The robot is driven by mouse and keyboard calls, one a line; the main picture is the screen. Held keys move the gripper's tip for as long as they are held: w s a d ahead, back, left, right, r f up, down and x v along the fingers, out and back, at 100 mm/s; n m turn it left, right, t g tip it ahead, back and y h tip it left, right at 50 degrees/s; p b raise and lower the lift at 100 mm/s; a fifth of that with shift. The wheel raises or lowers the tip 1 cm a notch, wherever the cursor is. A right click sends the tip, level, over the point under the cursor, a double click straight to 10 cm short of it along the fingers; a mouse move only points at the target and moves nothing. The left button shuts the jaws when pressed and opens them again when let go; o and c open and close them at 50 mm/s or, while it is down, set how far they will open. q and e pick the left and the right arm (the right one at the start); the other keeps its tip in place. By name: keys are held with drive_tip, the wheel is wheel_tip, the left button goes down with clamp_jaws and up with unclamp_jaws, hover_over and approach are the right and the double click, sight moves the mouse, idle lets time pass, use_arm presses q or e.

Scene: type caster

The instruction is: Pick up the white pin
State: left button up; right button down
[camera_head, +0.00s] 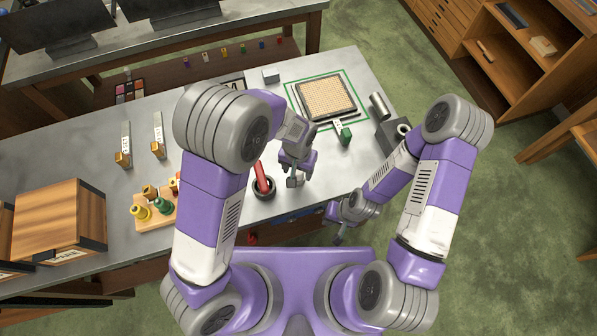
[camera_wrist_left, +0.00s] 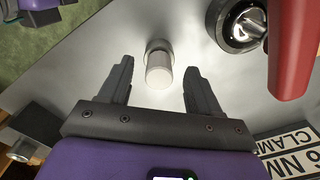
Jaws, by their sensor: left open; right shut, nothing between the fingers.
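The white pin (camera_wrist_left: 158,70) stands on the grey bench in the left wrist view, a pale cylinder with a wider round part at its far end. My left gripper (camera_wrist_left: 160,78) is open. Its fingers lie on either side of the pin in that view, with gaps on both sides; whether they are down at its height I cannot tell. In the head view my left gripper (camera_head: 294,180) hangs over the bench's front part, and the pin is hard to make out there. My right gripper (camera_head: 339,238) is shut and empty, beyond the bench's front edge.
A red-handled tool in a dark round base (camera_head: 263,189) stands close left of my left gripper. A wooden stand with colored pieces (camera_head: 157,225) and a wooden box (camera_head: 60,222) are farther left. A perforated plate (camera_head: 326,97), a green piece (camera_head: 345,136) and a dark block (camera_head: 391,140) are behind.

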use_arm(q)
wheel_tip(320, 180, down, 3)
drive_tip(key=shift+w+r, duration=0.15)
drive_tip(key=shift+r, duration=0.05)
drive_tip(key=c, duration=1.1)
drive_tip(key=shift+r, duration=0.1)
drive_tip(key=shift+c, duration=0.2)
wheel_tip(320, 180, up, 10)
drive_tip(key=shift+f+p, duration=0.1)
drive_tip(key=shift+p, duration=0.3)
